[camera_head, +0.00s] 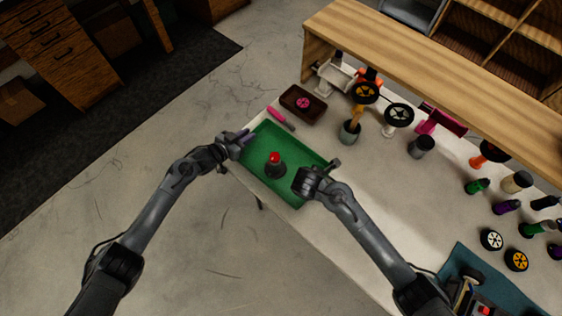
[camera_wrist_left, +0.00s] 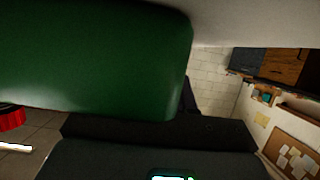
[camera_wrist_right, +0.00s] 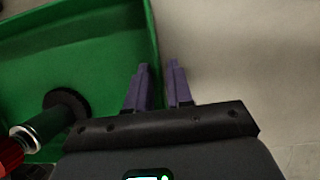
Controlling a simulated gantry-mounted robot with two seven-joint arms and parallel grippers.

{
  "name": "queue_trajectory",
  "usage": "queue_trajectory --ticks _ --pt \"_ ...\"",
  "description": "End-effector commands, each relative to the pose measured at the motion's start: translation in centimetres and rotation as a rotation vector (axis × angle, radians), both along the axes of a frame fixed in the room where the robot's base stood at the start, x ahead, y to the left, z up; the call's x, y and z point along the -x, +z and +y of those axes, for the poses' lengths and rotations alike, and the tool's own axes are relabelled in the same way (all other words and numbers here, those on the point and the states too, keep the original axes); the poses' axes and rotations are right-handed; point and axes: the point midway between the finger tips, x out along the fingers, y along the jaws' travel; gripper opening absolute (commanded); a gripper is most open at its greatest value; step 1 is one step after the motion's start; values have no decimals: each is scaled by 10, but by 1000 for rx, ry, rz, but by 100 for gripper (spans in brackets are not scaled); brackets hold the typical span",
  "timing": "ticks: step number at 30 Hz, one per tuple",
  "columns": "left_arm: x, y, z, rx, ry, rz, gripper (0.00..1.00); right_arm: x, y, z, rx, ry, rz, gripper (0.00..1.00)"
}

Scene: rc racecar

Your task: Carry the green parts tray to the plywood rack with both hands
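The green parts tray (camera_head: 258,148) is at the near left corner of the white table. A dark, red-topped part (camera_head: 275,163) stands in it. My left gripper (camera_head: 242,138) is at the tray's left end, its purple fingers by the rim. In the left wrist view the green wall (camera_wrist_left: 90,60) fills the upper left and hides the fingers. My right gripper (camera_wrist_right: 160,80) is at the tray's right end, one purple finger on each side of the wall, with a narrow gap showing between them. A light plywood rack (camera_head: 430,62) stands along the table's back.
A brown bin with a wheel (camera_head: 290,105) and a pink-handled tool (camera_head: 276,115) lie behind the tray. Wheels on stands (camera_head: 398,113), a grey cup (camera_head: 349,132) and several bottles stand to the right. A teal mat (camera_head: 460,262) lies at lower right. Bare floor is left of the table.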

Motion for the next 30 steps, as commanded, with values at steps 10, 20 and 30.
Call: queue_trajectory --ticks 10,20,30 --pt "0 0 0 0 0 0 0 0 0 0 0 0 0 0" --pt "0 4 0 1 0 -1 0 0 3 0 -1 0 -1 0" --pt "0 28 0 1 0 -1 0 0 28 0 -1 0 -1 0"
